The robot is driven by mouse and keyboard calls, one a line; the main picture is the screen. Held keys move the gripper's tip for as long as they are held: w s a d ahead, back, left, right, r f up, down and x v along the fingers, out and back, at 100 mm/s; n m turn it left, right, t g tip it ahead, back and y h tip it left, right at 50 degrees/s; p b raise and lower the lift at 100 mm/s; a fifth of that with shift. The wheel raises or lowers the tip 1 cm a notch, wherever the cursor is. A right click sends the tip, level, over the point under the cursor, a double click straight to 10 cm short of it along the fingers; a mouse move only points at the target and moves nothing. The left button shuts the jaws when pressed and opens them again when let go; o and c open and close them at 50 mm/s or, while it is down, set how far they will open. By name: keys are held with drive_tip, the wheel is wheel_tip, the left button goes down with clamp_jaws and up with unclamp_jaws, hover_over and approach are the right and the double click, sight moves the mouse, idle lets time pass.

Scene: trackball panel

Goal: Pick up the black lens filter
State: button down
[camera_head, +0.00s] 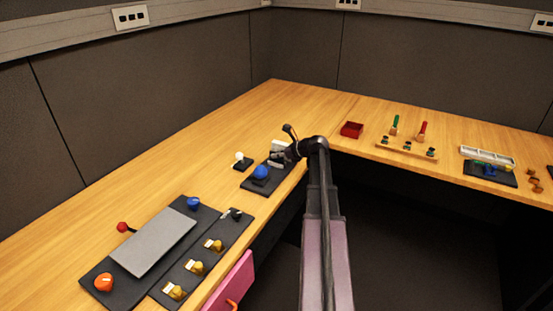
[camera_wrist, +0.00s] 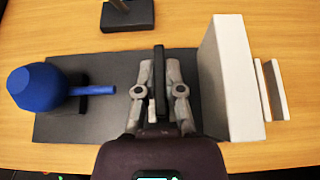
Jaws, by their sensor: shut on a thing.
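My gripper (camera_wrist: 159,68) is shut on a thin black piece, the black lens filter (camera_wrist: 159,54), seen edge-on as an upright dark strip between the two grey fingers in the wrist view. The fingers and filter are over the black panel (camera_wrist: 111,66), between a blue ball (camera_wrist: 36,87) on the left and a white block (camera_wrist: 228,80) on the right. I cannot tell whether the filter touches the panel. In the head view my gripper (camera_head: 279,157) is at the panel (camera_head: 252,184), and the filter cannot be made out.
A dark stand (camera_wrist: 127,14) is just beyond the panel. Thin white and dark slats (camera_wrist: 271,90) stand right of the white block. On the desk, a red box (camera_head: 352,130) is to the right and a larger black panel with a grey plate (camera_head: 154,242) is to the left.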

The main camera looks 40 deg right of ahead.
wheel_tip(320, 180, up, 3)
drive_tip(key=p, duration=0.3)
drive_tip(key=shift+r, duration=0.15)
drive_tip(key=s+r+p, duration=0.1)
drive_tip(key=s+p, duration=0.1)
drive_tip(key=s, duration=1.4)
drive_tip(key=shift+d+r, duration=0.35)
drive_tip(key=shift+d, duration=0.05)
